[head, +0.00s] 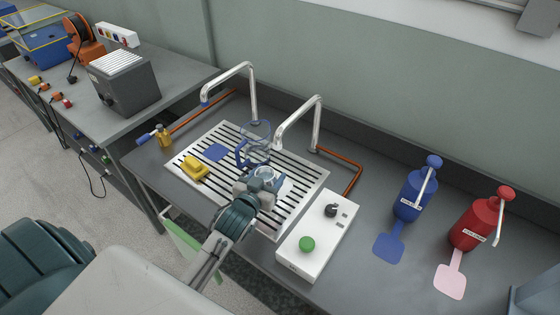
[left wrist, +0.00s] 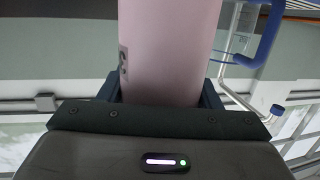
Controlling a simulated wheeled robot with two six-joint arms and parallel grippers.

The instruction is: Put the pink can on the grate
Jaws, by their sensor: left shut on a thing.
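The pink can (left wrist: 170,50) fills the upper middle of the left wrist view, between the jaws of my left gripper (left wrist: 165,100), with a small dark mark on its side. In the head view my left gripper (head: 264,184) is over the front middle of the slotted metal grate (head: 311,184). The can is hard to make out there, mostly hidden by the gripper. Whether it touches the grate I cannot tell. My right gripper is out of view.
A clear jug with a blue handle (head: 242,153) stands on the grate just behind my left gripper. A yellow object (head: 194,167) and a blue patch (head: 214,153) are left on it. Two curved taps (head: 318,125) rise behind. A white control box (head: 317,236) stands right.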

